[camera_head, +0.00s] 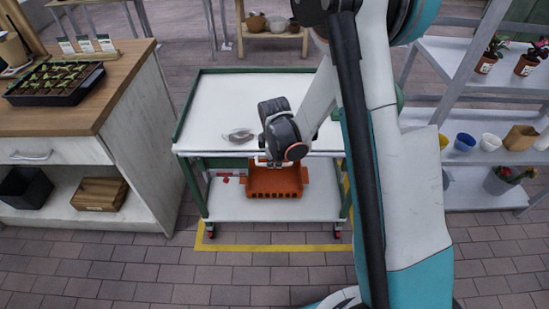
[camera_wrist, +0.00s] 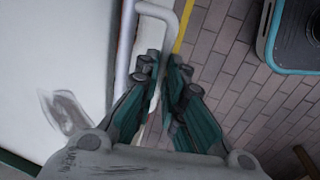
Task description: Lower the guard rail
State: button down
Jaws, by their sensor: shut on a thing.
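The guard rail (camera_head: 215,153) is a thin pale bar along the front edge of the white-topped cart (camera_head: 225,95). In the wrist view the guard rail (camera_wrist: 169,36) is a light grey tube with a bent end, running down between my fingers. My gripper (camera_head: 266,161) is at the middle of the cart's front edge. In the wrist view my gripper (camera_wrist: 163,75) has its green-and-grey fingers on both sides of the tube, shut on it. My fingers and wrist hide the gripped part of the rail.
A crumpled grey item (camera_head: 238,135) lies on the cart top. An orange crate (camera_head: 274,182) is on the lower shelf. A wooden-topped counter (camera_head: 110,85) stands left and plant shelves (camera_head: 465,160) right. The brick floor in front is clear beyond a yellow line (camera_head: 280,248).

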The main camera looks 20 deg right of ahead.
jog(key=shift+s+f, duration=0.1)
jog(key=shift+f, duration=0.05)
jog(key=c, duration=1.7)
grip_release()
jog(key=shift+f, duration=0.15)
jog(key=shift+r, duration=0.2)
jog(key=r, duration=0.4)
jog(key=s+r, duration=0.1)
jog(key=r, duration=0.2)
jog(key=s+r, duration=0.1)
jog(key=r, duration=0.3)
jog(key=shift+a+r, duration=0.3)
jog(key=shift+a, duration=0.05)
jog(key=s+r+m+t, duration=0.1)
jog(key=s+r+m, duration=0.4)
jog(key=s, duration=0.1)
jog(key=s+r+m+t, duration=0.2)
jog(key=s+r+m, duration=0.2)
jog(key=s, duration=0.3)
jog(key=s+r+m+t, duration=0.2)
jog(key=s+r+m, duration=0.3)
jog(key=s+r, duration=0.1)
jog(key=shift+s+d+r+m+y, duration=0.2)
jog(key=shift+s+d+m+y, duration=0.15)
jog(key=shift+s, duration=0.3)
